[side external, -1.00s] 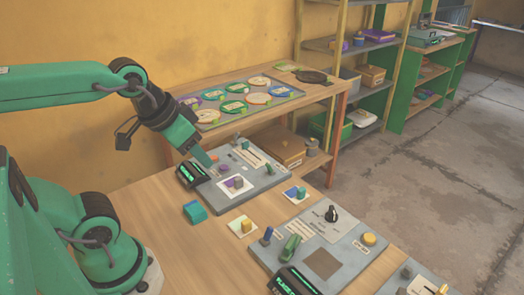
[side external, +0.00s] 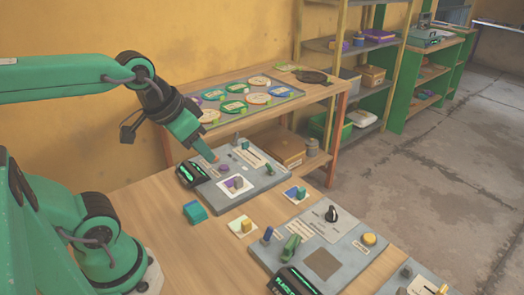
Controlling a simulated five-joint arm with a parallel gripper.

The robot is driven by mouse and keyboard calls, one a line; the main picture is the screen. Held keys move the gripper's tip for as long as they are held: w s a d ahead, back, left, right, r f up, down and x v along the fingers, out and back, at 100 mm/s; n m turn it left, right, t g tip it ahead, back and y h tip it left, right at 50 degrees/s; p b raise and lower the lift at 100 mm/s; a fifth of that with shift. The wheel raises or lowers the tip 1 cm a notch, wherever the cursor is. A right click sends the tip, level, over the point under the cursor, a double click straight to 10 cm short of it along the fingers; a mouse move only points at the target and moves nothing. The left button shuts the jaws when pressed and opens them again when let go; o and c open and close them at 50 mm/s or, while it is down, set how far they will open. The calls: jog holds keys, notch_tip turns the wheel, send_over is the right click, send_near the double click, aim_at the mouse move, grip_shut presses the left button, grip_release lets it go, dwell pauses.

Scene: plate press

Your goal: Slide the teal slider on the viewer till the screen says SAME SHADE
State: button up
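A grey panel (side external: 262,183) with a small dark screen (side external: 191,174) at its left corner lies at the back of the wooden table and looks like the viewer. The green text on that screen is too small to read. The panel bears slotted pale strips, small knobs and a white square with purple and grey blocks. A small green-teal knob (side external: 245,145) by the strips may be the teal slider; I cannot be sure. My gripper (side external: 214,157) points down over the panel's back left part, close to the strips. Its fingers are too small to show a gap, and contact is unclear.
A teal block (side external: 194,212) and a yellow block on a card (side external: 243,227) stand in front of the panel. A second grey panel (side external: 325,262) with a lit screen is nearer. A bench with several round plates (side external: 235,88) stands behind.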

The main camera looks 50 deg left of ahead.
jog(key=w+a+r+g, duration=0.15)
jog(key=w+a, duration=0.25)
jog(key=w, duration=0.5)
jog(key=g, duration=0.4)
send_over(245, 141)
jog(key=f, duration=1.5)
jog(key=shift+d, duration=0.2)
jog(key=shift+a+f, duration=0.25)
jog(key=shift+f, duration=0.1)
jog(key=shift+f, duration=0.1)
jog(key=shift+f, duration=3.85)
